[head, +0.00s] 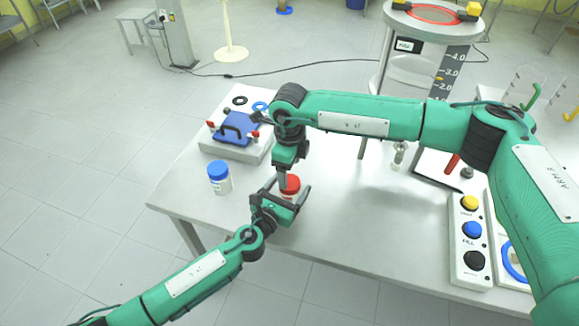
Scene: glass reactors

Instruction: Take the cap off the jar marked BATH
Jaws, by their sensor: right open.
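A jar with a red cap (291,184) stands near the table's front edge; its body is mostly hidden by my grippers. My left gripper (288,190) reaches in from the front left, with one finger on each side of this jar. I cannot tell whether the fingers press on it. My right gripper (286,172) points down from above, open, with its fingertips at the red cap; contact is unclear. A second jar, white with a blue cap (217,170), stands upright to the left. The label wording on both jars is unreadable, so I cannot tell which says BATH.
A grey unit with a blue lid (236,127) and red-ended clamps stands behind the jars. A button box (470,245) is at the right. A small clear bottle (399,154) stands mid-table. A stand with a scale (449,75) rises behind. The table (345,235) is clear front centre.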

